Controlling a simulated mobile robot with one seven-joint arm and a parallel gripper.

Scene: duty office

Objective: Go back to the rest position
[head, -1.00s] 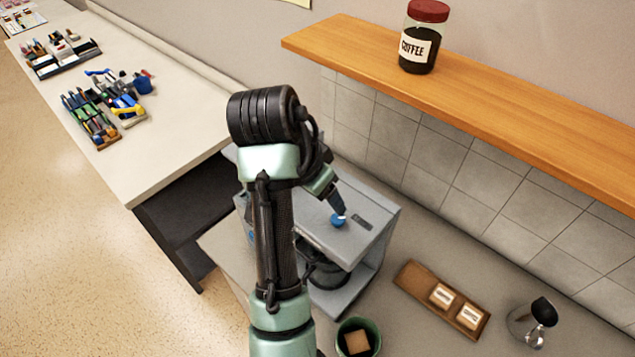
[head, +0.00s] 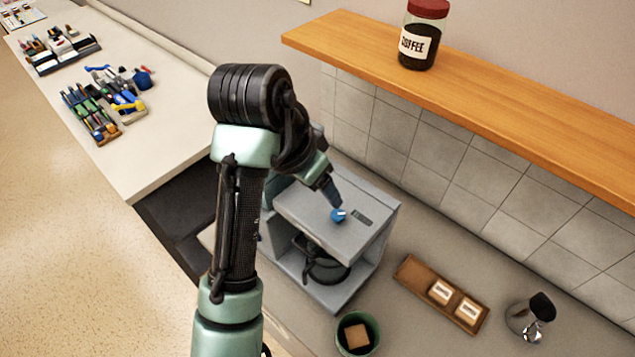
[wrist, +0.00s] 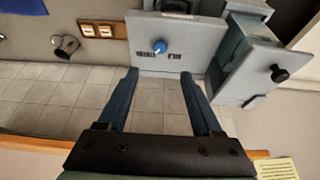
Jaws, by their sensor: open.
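My gripper (wrist: 158,82) is open and empty in the wrist view, its two dark blue fingers apart with wall tiles showing between them. In the head view my gripper (head: 333,194) points down over the grey coffee machine (head: 362,240), its fingers close to the blue knob (head: 338,215) on the machine's top. In the wrist view the blue knob (wrist: 159,46) lies beyond the fingertips, clear of both. My arm rises to the left of the machine and hides part of it.
A wooden shelf (head: 480,90) with a coffee jar (head: 420,45) runs along the wall. A wooden tray (head: 412,274) with small packets, a metal jug (head: 522,318) and a green bin (head: 347,345) stand around the machine. A desk (head: 165,130) with tool holders is at left.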

